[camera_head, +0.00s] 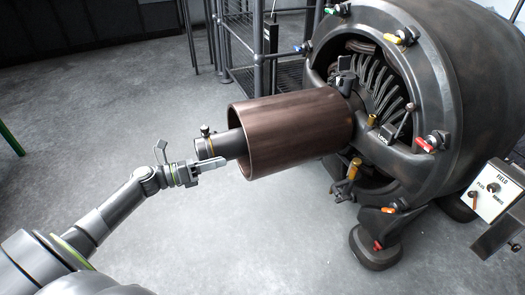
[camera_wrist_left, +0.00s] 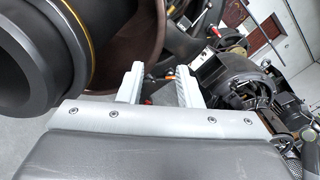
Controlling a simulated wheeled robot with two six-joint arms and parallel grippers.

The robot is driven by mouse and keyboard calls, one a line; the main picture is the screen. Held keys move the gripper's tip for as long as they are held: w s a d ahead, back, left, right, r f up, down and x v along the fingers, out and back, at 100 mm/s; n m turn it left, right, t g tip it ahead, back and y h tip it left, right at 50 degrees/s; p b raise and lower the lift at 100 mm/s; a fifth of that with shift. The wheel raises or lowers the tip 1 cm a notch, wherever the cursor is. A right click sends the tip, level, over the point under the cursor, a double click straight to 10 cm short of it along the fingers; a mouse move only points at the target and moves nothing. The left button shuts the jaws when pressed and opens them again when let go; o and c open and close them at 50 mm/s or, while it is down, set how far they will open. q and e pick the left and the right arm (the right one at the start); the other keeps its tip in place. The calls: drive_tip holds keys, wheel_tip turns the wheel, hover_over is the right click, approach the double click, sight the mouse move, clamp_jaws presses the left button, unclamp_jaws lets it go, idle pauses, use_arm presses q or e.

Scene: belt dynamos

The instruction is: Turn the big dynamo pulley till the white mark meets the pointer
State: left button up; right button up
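The big dynamo pulley is a brown drum (camera_head: 300,130) on a grey shaft, at the middle of the head view. In the left wrist view its brown rim (camera_wrist_left: 143,35) shows behind the dark shaft end. My left gripper (camera_head: 224,161) is just in front of the shaft end and near the drum's open end. In the left wrist view its two pale fingers stand apart with nothing between them (camera_wrist_left: 160,88). I cannot tell whether a finger touches the shaft or rim. I can make out neither the white mark nor the pointer. My right gripper does not show.
The large dark dynamo housing (camera_head: 445,80) stands behind the pulley, with coloured handles around its opening. A white FIELD switch box (camera_head: 493,192) is at the right. A wire rack (camera_head: 240,45) stands at the back. The grey floor (camera_head: 100,110) at left is clear.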

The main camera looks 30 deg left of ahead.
sight(263, 152)
use_arm(q)
drive_tip(key=b+x, duration=0.1)
drive_tip(key=x, duration=1.3)
drive_tip(key=shift+w+d, duration=0.1)
drive_tip(key=shift+w, duration=0.1)
clamp_jaws()
